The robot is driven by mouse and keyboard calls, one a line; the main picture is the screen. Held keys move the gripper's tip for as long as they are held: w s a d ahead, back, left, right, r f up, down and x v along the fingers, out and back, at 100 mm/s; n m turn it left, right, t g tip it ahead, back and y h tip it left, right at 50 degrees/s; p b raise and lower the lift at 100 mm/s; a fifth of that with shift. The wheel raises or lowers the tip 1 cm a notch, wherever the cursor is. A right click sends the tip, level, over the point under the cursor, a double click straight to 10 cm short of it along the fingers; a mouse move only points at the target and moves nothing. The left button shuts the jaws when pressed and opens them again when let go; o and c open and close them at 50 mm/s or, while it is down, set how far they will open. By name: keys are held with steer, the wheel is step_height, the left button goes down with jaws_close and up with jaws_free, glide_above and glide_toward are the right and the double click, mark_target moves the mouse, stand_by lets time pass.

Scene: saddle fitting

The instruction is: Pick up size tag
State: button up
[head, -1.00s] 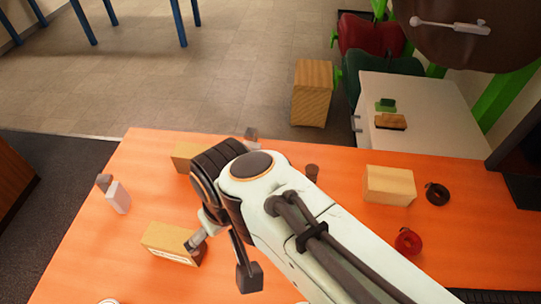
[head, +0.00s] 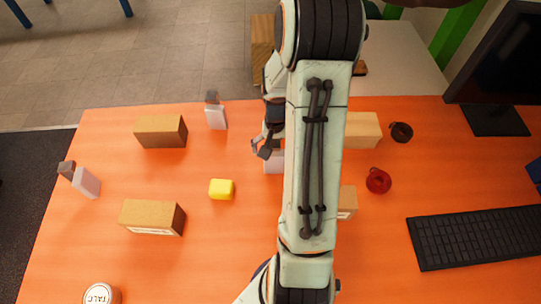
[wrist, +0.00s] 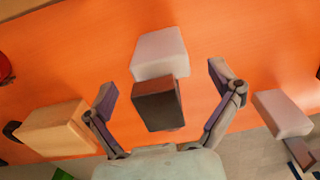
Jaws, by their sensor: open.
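I cannot tell for certain which thing is the size tag; no label on one can be read. My gripper (head: 265,147) is open and points down over the table. In the wrist view, its spread fingers (wrist: 162,86) are on either side of a pale block (wrist: 158,50) with a dark brown block-shaped end (wrist: 158,104). The fingers look apart from it. In the head view the pale block (head: 273,164) shows just below the gripper, partly hidden by my arm. Similar pale pieces with dark ends stand at the back (head: 215,115) and far left (head: 84,182).
Wooden boxes (head: 160,131) (head: 152,217), a yellow block (head: 221,189) and a tin (head: 100,294) are on the orange table's left. A dark ring (head: 401,132), red round item (head: 378,181), keyboard (head: 474,237) and monitor (head: 505,60) are at right. My arm hides the middle.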

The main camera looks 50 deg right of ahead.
steer(key=shift+f, duration=1.05)
steer(key=c, duration=1.3)
